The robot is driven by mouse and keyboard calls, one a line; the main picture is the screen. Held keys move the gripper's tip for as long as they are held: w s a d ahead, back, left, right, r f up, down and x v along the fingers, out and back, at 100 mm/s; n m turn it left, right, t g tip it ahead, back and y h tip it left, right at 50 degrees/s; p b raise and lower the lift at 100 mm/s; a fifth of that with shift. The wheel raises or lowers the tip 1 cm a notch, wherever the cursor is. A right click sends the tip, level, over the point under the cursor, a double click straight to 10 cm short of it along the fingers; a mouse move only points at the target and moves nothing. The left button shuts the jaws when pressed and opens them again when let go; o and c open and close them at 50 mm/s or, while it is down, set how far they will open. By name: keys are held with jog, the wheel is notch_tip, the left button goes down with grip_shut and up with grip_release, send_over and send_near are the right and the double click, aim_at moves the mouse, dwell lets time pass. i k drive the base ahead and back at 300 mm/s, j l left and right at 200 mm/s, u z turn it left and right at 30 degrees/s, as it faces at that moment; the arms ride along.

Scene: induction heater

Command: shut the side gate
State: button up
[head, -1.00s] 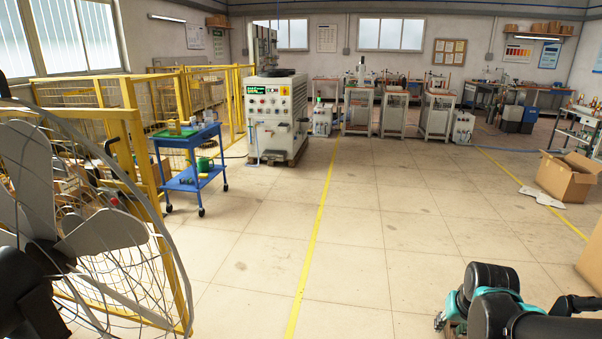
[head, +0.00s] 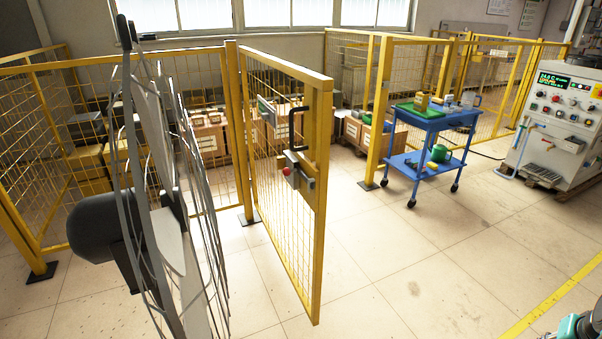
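The side gate (head: 313,235) is a yellow-framed mesh panel in the head view, left of centre. It stands open, swung out of the fence line towards me, hinged at a yellow post (head: 240,150) on its left. Its free edge carries a black pull handle (head: 296,128) and a grey latch box with a red knob (head: 298,172). The yellow post across the opening (head: 381,110) stands apart from the gate's free edge. Only a small teal and black piece of my arm shows at the bottom right corner, well away from the gate. My gripper is not seen.
A large wire-caged fan (head: 165,200) stands close in front, left of the gate. A blue cart (head: 430,121) with tools stands by the far post. Boxes (head: 208,137) lie behind the fence. A control machine (head: 560,110) stands at right. The floor right of the gate is clear.

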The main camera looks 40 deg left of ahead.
aim_at(321, 108)
jog(key=i+u, duration=0.35)
jog(key=u, duration=0.15)
jog(key=i+l+u, duration=0.1)
jog(key=i+u, duration=0.2)
jog(key=u, duration=0.15)
jog(key=i+l+u, duration=0.25)
jog(key=u, duration=0.25)
jog(key=i+l+u, duration=0.3)
jog(key=u, duration=0.15)
